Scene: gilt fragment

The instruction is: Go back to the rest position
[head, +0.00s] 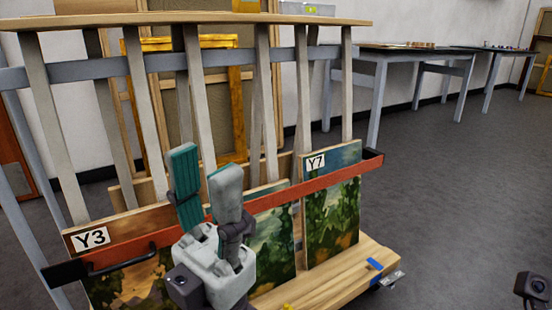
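My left gripper (205,170) stands at the bottom middle with its fingers pointing up, in front of the wooden cart (335,279). Its teal-padded fingers are apart and nothing shows between them. Behind it a red bar (330,179) with a black handle runs across the front of several painted panels. One panel labelled Y3 (125,226) is at the left and one labelled Y7 (340,212) is at the right. The gripper partly hides the panels and bar between them; whether it touches the bar is unclear.
Upright grey posts hold a wooden top shelf (200,19) above the panels. Gilt frames lean on the wall behind. Two grey tables (405,52) stand at the back right. The grey floor (450,190) at the right is open. A dark device (533,286) shows at the lower right edge.

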